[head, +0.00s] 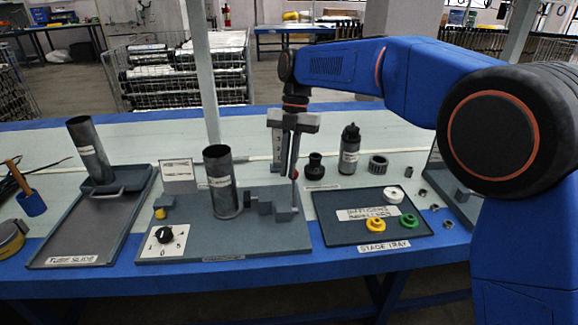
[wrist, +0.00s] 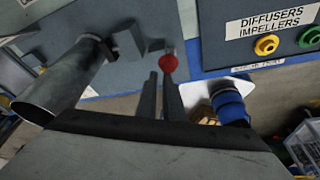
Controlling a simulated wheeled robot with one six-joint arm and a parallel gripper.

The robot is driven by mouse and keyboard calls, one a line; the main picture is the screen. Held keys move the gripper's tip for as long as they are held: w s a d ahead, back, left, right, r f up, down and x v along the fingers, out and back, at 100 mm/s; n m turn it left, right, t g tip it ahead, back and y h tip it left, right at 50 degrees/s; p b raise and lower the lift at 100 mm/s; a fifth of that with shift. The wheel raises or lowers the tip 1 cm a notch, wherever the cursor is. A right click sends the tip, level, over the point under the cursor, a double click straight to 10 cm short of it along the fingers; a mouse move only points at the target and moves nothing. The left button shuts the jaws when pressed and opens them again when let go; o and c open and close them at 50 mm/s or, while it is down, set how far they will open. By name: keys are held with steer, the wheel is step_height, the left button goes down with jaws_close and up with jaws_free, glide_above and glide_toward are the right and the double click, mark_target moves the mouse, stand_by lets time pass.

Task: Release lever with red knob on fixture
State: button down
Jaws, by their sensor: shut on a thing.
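The lever's red knob (head: 295,174) sits at the right end of the fixture (head: 225,243), above a grey block. In the wrist view the red knob (wrist: 168,63) shows at the tips of my fingers. My gripper (head: 289,172) reaches down from above and is shut on the lever at its knob; the fingers also show in the wrist view (wrist: 161,82). A dark metal tube (head: 219,183) stands upright on the fixture, left of the clamp blocks (head: 260,202); the tube also shows in the wrist view (wrist: 62,85).
A stage tray (head: 345,235) with yellow, green and white rings lies right of the fixture. A tube-slide tray (head: 75,228) with another tube (head: 90,150) is at the left. A black dial (head: 164,235) is on the fixture's front left. A bottle (head: 349,152) and dark fittings stand behind the stage tray.

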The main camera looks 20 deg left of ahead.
steer(key=a+v, duration=0.2)
steer(key=v, duration=0.7)
steer(key=shift+w, duration=0.15)
stand_by(0.6)
